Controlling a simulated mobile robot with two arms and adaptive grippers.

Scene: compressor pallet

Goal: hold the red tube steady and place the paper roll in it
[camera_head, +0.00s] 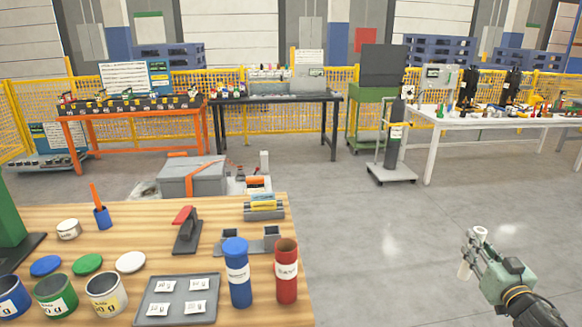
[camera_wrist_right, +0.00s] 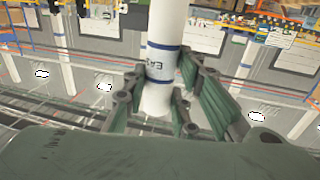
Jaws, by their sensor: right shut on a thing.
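The red tube (camera_head: 286,272) stands upright near the right edge of the wooden table, with a white label and its top open. The paper roll is a white roll held by my right gripper; it shows in the head view (camera_head: 481,233) and in the wrist view (camera_wrist_right: 162,60), where blue bands and dark print are on it. My right gripper (camera_head: 474,255) is shut around the roll, over the floor, well to the right of the tube and apart from it. In the wrist view its fingers (camera_wrist_right: 160,90) close on the roll. My left gripper is not in view.
A blue capped tube (camera_head: 237,272) stands close left of the red tube. A grey tray (camera_head: 178,284) with white packets, several cans and lids, and a red-handled tool (camera_head: 186,228) share the wooden table (camera_head: 140,245). Open floor (camera_head: 400,240) lies between table and right gripper.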

